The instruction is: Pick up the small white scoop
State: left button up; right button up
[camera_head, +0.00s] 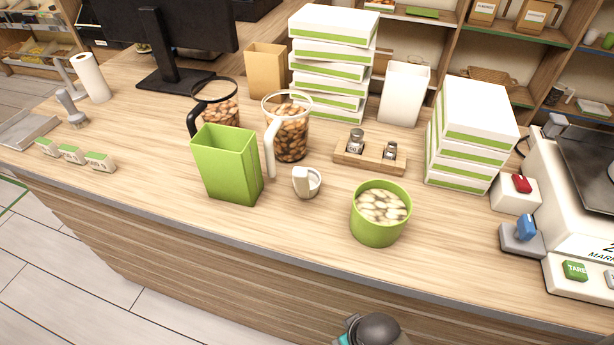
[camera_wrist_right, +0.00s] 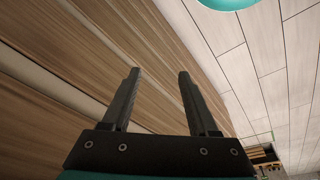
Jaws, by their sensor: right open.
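The small white scoop (camera_head: 314,185) sits on the wooden counter, between the green paper bag and the round green tub. It looks like a small round cup with a pale, flat handle standing up at its left side. My right gripper (camera_wrist_right: 158,76) shows in the right wrist view with its two dark fingers apart and nothing between them. Wood panelling and floor tiles lie behind the fingers there, and the scoop is not in that view. In the head view the right gripper's fingers do not show. My left gripper is not in view.
A green bag (camera_head: 226,165) stands left of the scoop, a jar of nuts (camera_head: 290,135) behind it, and a green tub (camera_head: 376,228) of pale pieces to its right. A wooden holder (camera_head: 371,156) with small jars is behind. The counter in front of the scoop is clear.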

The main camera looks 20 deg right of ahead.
notch_tip(320, 180, up, 24)
jog(key=w+a+t+p, duration=0.1)
jog(key=w+p, duration=0.2)
jog(key=p, duration=0.1)
jog(key=n+t+y, duration=0.2)
jog(key=n, duration=1)
send_near(309, 183)
jog(key=x, duration=0.4)
jog(key=b+x, duration=0.1)
jog(key=x, duration=0.2)
jog(key=shift+s+d+f, duration=0.15)
jog(key=shift+s, duration=0.2)
jog(key=shift+w+x, duration=0.15)
jog(key=shift+x, duration=1.4)
jog(key=shift+w+x, duration=0.15)
jog(key=shift+x, duration=1.35)
grip_shut()
